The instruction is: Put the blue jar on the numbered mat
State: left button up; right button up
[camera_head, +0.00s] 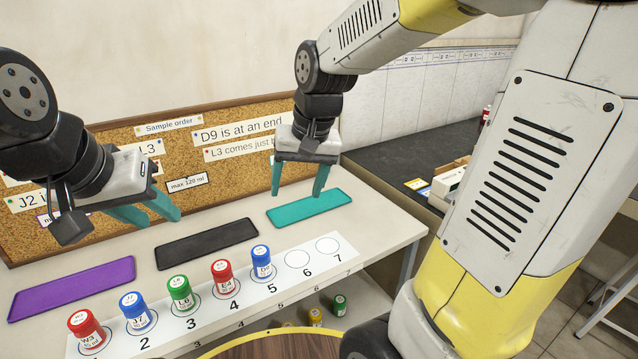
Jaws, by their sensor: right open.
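The white numbered mat (257,320) lies along the front of the table. A blue jar labelled J7 (136,312) stands upright on spot 2, and another blue jar (262,263) stands upright on spot 5. Red W3 (87,333) is on spot 1, green L6 (181,295) on 3 and red E4 (223,279) on 4. Circles 6 and 7 are empty. My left gripper (147,215) is above the table behind the jars, its fingers apart with nothing between them. My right gripper (299,182) is open and empty, pointing down above the back of the teal tray.
A purple tray (70,289), a black tray (206,243) and a teal tray (309,207) lie empty behind the mat. A cork board (185,150) with notes stands at the back. Yellow (316,317) and green (340,305) jars sit lower, beyond the table's front edge.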

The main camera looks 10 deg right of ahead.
jog(key=s+d+r+n+t, duration=0.1)
jog(key=s+d+r+t, duration=0.2)
jog(key=s, duration=0.8)
notch_tip(320, 180, up, 2)
jog(key=shift+d, duration=0.95)
